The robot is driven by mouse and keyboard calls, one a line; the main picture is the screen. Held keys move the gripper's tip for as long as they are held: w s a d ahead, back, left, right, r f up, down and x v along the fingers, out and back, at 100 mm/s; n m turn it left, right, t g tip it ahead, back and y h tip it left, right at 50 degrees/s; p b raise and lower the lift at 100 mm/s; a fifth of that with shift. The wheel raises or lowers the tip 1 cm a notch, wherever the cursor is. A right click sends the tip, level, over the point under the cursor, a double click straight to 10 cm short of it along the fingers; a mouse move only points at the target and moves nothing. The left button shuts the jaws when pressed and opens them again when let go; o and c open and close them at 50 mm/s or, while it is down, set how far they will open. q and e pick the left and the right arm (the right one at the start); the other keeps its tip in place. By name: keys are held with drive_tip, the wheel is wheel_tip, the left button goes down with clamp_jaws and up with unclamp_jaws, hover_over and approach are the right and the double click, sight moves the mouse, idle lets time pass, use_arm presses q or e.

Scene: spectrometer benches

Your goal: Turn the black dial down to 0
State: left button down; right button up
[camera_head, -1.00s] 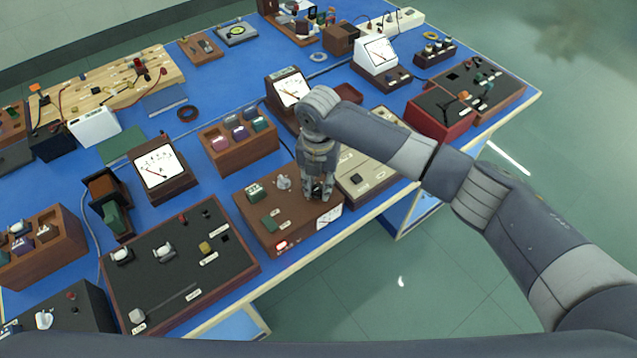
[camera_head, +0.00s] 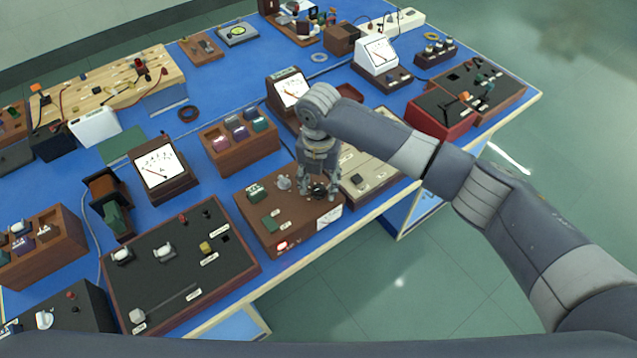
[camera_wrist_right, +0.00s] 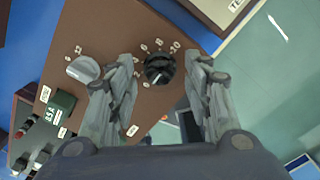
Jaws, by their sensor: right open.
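The black dial (camera_wrist_right: 159,69) sits on a brown control box (camera_head: 270,232), with white number labels around it in the right wrist view. My right gripper (camera_head: 318,194) is open above the box. In the right wrist view the two fingers (camera_wrist_right: 160,80) stand apart on either side of the dial. In the head view the dial (camera_head: 318,189) shows small and dark between the fingertips. Whether the fingers touch it, and which number it points at, I cannot tell. My left gripper is not in view.
A white knob (camera_wrist_right: 84,69) stands beside the dial on the same box, with a green block (camera_wrist_right: 60,107) near it. A light panel (camera_head: 372,172) adjoins the box on the right. A meter (camera_head: 290,92) stands behind my arm. The table's front edge is close.

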sight(318, 189)
wheel_tip(318, 189, up, 11)
drive_tip(key=shift+r, duration=0.2)
idle(0.5)
